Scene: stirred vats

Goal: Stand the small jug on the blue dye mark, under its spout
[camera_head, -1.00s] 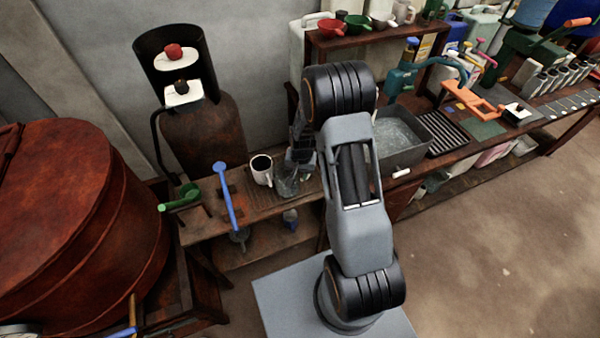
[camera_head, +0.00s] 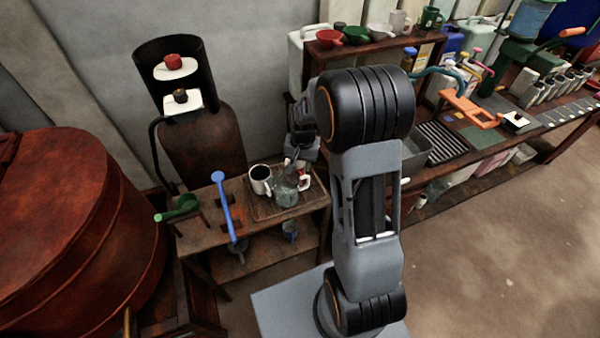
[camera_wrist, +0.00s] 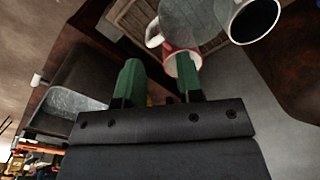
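A clear glass jug-like vessel (camera_head: 285,192) stands on the tray on the low bench; a pale round shape in the wrist view (camera_wrist: 193,14) seems to be the same. I cannot tell which is the small jug. My gripper (camera_wrist: 158,76) has its green fingers apart, with the right finger overlapping the red-lined cup. In the head view my gripper (camera_head: 295,162) is above these vessels. I cannot make out the blue dye mark.
A white mug with dark contents (camera_head: 260,180) stands left of the glass vessel. A blue-handled tool (camera_head: 225,205) and green scoop (camera_head: 180,207) lie further left. A grey basin (camera_head: 416,151) and drain rack (camera_head: 442,141) are to the right. Pump bottles stand behind.

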